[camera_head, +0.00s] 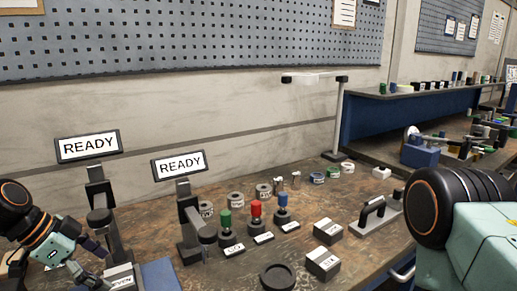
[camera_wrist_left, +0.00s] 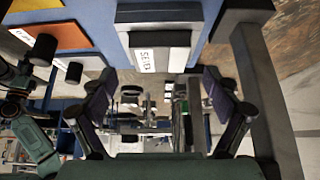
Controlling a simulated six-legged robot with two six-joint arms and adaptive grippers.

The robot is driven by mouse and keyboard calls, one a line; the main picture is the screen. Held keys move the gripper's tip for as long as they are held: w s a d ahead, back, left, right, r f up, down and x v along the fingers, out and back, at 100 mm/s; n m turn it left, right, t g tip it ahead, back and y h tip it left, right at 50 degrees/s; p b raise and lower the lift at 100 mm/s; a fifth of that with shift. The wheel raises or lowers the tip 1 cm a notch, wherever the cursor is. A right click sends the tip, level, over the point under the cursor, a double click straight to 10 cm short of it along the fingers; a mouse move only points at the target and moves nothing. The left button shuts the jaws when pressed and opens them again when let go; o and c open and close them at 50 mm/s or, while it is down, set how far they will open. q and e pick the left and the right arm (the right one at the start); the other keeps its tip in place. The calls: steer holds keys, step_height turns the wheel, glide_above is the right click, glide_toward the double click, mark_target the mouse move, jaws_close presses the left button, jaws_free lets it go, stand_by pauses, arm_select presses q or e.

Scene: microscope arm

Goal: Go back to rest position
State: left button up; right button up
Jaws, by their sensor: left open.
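My left gripper (camera_head: 97,262) is at the lower left of the head view, beside the first dark stand (camera_head: 98,200) and near a block labelled "SEVEN" (camera_head: 121,277). In the left wrist view my left gripper (camera_wrist_left: 165,97) has its two fingers spread wide with nothing between them. A grey block with a white label (camera_wrist_left: 160,55) shows beyond the fingers there. The second dark stand (camera_head: 188,222) is to the right in the head view. My right arm shows at the right edge, but its gripper is out of the picture.
Two "READY" signs (camera_head: 88,146) (camera_head: 179,165) rise above the stands. Green (camera_head: 225,218), red (camera_head: 256,208) and blue (camera_head: 282,200) knobs stand on the bench. Grey blocks (camera_head: 327,231), a black handle (camera_head: 374,211) and a lamp post (camera_head: 338,120) are farther right.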

mark_target(118, 277)
arm_select(q)
steer(key=p+v, duration=0.4)
steer(key=v, duration=0.5)
steer(key=b+x, duration=0.6)
steer(key=x, duration=0.6)
steer(key=shift+w+d+f+b, duration=0.1)
steer(key=shift+f+b, duration=0.25)
steer(key=shift+f, duration=0.05)
steer(key=shift+r, duration=0.1)
steer(key=r, duration=0.1)
steer(key=r+p, duration=0.1)
steer(key=a+r+p, duration=0.1)
steer(key=r, duration=0.1)
steer(key=shift+s, duration=0.4)
steer(key=shift+s+a+p, duration=0.35)
steer(key=shift+a+p, duration=0.05)
steer(key=shift+a, duration=0.3)
steer(key=shift+s+a+p, duration=0.3)
steer(key=shift+a+p, duration=0.1)
steer(key=shift+a, duration=0.3)
steer(key=s+a+p, duration=0.5)
steer(key=a+p, duration=0.3)
steer(key=shift+s+a+p, duration=0.2)
steer(key=shift+a+p, duration=0.05)
steer(key=shift+p, duration=0.05)
